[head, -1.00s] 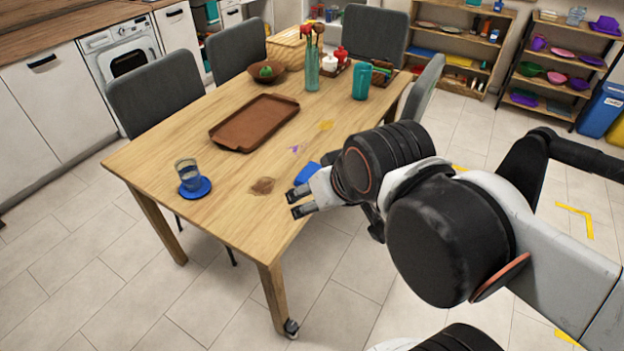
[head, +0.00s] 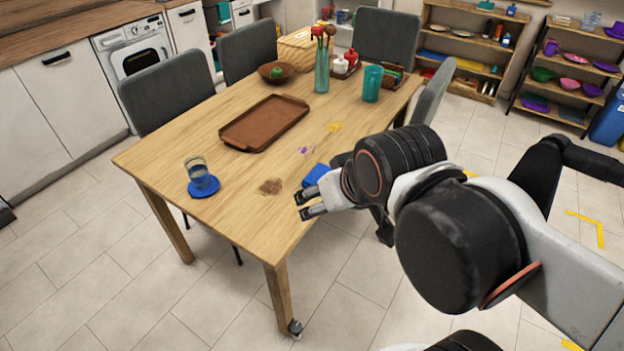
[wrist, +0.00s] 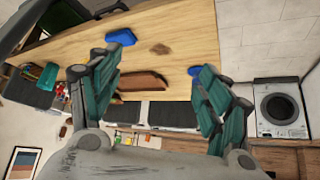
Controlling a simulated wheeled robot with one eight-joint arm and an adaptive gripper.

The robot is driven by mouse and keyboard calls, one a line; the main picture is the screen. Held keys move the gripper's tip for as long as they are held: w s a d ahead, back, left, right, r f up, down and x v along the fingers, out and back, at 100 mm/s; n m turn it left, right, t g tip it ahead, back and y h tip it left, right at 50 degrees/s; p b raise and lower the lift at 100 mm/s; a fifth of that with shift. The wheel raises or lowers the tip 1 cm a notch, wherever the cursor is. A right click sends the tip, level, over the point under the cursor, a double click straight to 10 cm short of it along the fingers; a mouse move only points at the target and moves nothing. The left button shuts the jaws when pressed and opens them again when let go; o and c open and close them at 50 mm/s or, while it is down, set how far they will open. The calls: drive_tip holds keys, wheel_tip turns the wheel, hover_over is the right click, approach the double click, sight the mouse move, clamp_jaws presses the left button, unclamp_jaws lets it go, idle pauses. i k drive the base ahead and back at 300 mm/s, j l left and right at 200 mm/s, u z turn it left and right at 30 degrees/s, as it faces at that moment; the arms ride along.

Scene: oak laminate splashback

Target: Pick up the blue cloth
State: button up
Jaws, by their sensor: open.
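The blue cloth (head: 316,174) lies on the wooden table (head: 240,207) near its right edge, partly hidden by my gripper in the head view. In the wrist view the cloth (wrist: 121,37) shows as a blue patch by the tip of the left finger. My gripper (head: 303,204) is open and empty, in front of the cloth at the table's near right edge. In the wrist view its two fingers (wrist: 158,65) stand wide apart with nothing between them. I cannot tell whether it touches the cloth.
A brown stain (head: 271,187) is left of my gripper. A brown tray (head: 262,124), a teal cup (head: 372,84) and a vase (head: 322,70) stand farther back. Grey chairs (head: 165,100) surround the table.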

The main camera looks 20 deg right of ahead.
sight(320, 170)
drive_tip(key=i+j+z, duration=0.5)
drive_tip(key=z, duration=0.25)
